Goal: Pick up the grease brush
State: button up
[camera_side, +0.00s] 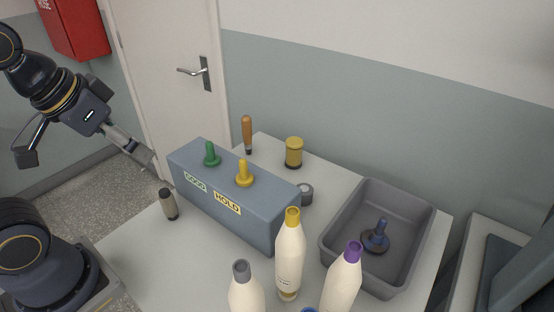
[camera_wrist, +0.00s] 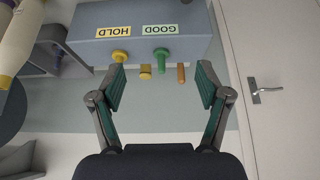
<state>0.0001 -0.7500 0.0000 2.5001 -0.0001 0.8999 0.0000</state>
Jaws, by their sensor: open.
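An orange-handled tool with a dark lower end, which looks like the grease brush (camera_side: 247,131), stands upright behind the blue-grey box in the side view. In the wrist view its orange handle (camera_wrist: 181,74) shows beyond the box, between my fingers and right of centre. Its lower end is hard to make out there. My gripper (camera_side: 149,161) is open and empty, raised left of the box in the side view and well apart from the tool. Its two spread fingers (camera_wrist: 160,72) show in the wrist view.
The box (camera_side: 240,218) bears a green peg (camera_side: 211,154) at GOOD and a yellow peg (camera_side: 244,174) at HOLD. A yellow jar (camera_side: 293,153) stands right of the tool.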

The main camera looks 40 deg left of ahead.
jog(key=c, duration=0.3)
jog(key=shift+c, duration=0.2)
jog(key=w+r+n+t, duration=0.1)
jog(key=w+r, duration=0.6)
jog(key=n+g+y, duration=0.1)
jog(key=n+g, duration=0.1)
send_over(245, 118)
jog(key=s+d, duration=0.2)
jog(key=s, duration=0.4)
notch_tip(245, 118, down, 4)
jog(key=x, duration=1.4)
jog(key=shift+s+f, duration=0.3)
jog(key=shift+s, duration=0.1)
jog(key=shift+x, duration=2.85)
